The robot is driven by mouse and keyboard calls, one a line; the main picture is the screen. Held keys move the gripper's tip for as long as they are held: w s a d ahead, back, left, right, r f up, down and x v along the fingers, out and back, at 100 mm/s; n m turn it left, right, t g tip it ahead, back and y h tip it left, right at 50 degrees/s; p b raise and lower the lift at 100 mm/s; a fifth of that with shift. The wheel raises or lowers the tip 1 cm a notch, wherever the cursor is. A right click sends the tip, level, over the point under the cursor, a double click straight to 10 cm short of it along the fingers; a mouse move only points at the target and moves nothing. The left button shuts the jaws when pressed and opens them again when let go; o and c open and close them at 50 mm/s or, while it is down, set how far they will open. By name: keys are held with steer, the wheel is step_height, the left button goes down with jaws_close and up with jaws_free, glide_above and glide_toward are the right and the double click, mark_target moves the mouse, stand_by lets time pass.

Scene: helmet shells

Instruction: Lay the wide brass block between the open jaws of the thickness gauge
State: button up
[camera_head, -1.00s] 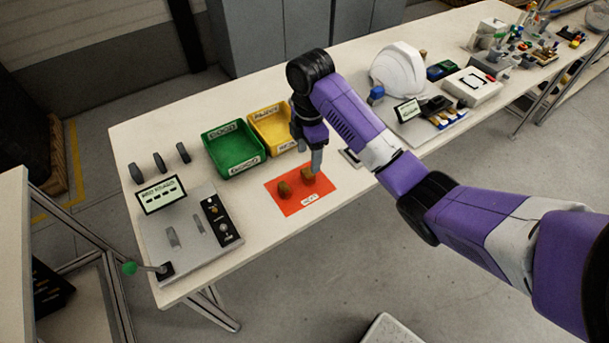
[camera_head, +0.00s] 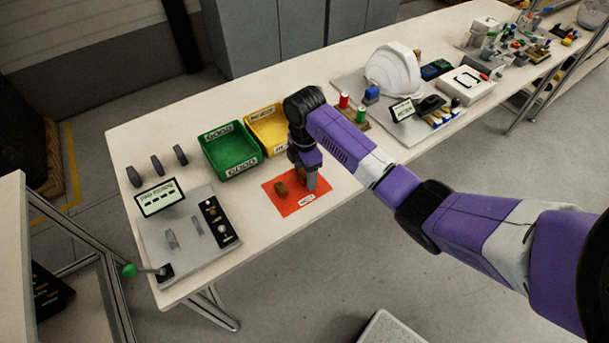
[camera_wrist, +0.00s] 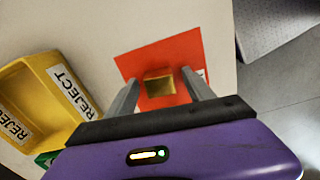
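Two small brass blocks are on the orange mat (camera_head: 290,205). The left block (camera_head: 281,188) stands clear of my gripper. The other block is mostly hidden behind my gripper (camera_head: 309,185) in the head view. In the wrist view one brass block (camera_wrist: 159,86) lies between my two open fingers (camera_wrist: 160,80), with a gap on each side. I cannot tell for sure which block is the wider one. The thickness gauge (camera_head: 160,256) is a grey plate at the table's left end, with two upright jaws (camera_head: 184,232) standing apart and nothing between them.
A green GOOD bin (camera_head: 232,152) and a yellow REJECT bin (camera_head: 268,130) stand behind the mat. The gauge has a display (camera_head: 160,198) and a green-knobbed lever (camera_head: 130,270). A white helmet shell (camera_head: 393,70) is farther right.

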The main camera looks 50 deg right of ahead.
jaws_close()
steer(key=shift+r, duration=0.1)
